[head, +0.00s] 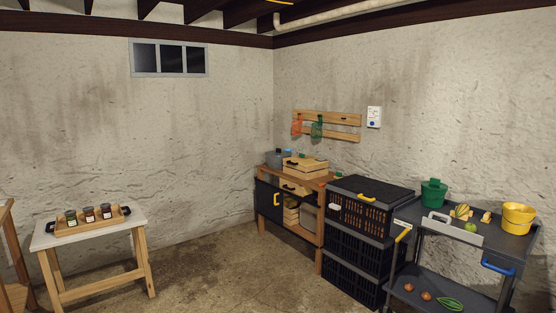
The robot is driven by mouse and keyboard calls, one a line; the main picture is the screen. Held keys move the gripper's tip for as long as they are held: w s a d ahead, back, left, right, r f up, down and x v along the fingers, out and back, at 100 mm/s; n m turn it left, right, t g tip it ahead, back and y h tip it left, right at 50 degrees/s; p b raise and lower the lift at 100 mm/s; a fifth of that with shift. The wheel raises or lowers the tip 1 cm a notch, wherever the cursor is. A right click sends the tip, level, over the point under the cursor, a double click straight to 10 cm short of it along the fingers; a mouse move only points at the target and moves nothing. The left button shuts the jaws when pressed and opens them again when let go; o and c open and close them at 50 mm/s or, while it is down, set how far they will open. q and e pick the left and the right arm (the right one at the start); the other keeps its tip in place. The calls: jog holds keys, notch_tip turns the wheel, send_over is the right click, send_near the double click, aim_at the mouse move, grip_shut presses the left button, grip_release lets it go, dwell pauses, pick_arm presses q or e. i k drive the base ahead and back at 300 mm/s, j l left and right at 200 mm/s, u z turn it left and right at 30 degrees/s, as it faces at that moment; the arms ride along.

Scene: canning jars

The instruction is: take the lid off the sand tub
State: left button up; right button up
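I cannot tell for sure which container is the sand tub. A green tub (434,194) with a lid-like top and knob stands at the back of the dark cart at the right. A grey container (277,158) sits on the wooden workbench in the corner, partly hidden by a wooden crate; its top is too small to read. A yellow bucket (518,219) stands at the cart's right end. No sand is visible. Neither of my grippers is in view.
Stacked black crates (362,240) stand between the workbench (328,182) and the cart (482,246), which carries loose produce. A white-topped table (48,240) at the left holds a tray (90,227) with jars. Concrete floor (205,275) is clear between.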

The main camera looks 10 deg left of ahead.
aim_at(278, 152)
jog(key=i+j+u, duration=0.2)
jog(key=i, duration=0.35)
jog(key=i+l+u, duration=0.2)
jog(key=i, duration=0.3)
jog(key=i+u, duration=0.2)
jog(key=i, duration=0.35)
jog(key=i+l+u, duration=0.2)
jog(key=i, duration=0.35)
jog(key=i+l+u, duration=0.25)
jog(key=i, duration=0.25)
jog(key=i+j+u, duration=0.1)
jog(key=i+u, duration=0.35)
jog(key=i, duration=1.1)
jog(key=i+l+z, duration=0.15)
jog(key=i+z, duration=0.2)
jog(key=i, duration=0.25)
jog(key=i+z, duration=0.35)
jog(key=i, duration=0.2)
jog(key=i+j+z, duration=0.25)
jog(key=i+z, duration=0.15)
jog(key=i, duration=0.2)
jog(key=i+z, duration=0.95)
jog(key=i+j+z, duration=0.25)
jog(key=z, duration=0.2)
jog(key=i+j+z, duration=0.35)
jog(key=i+z, duration=0.15)
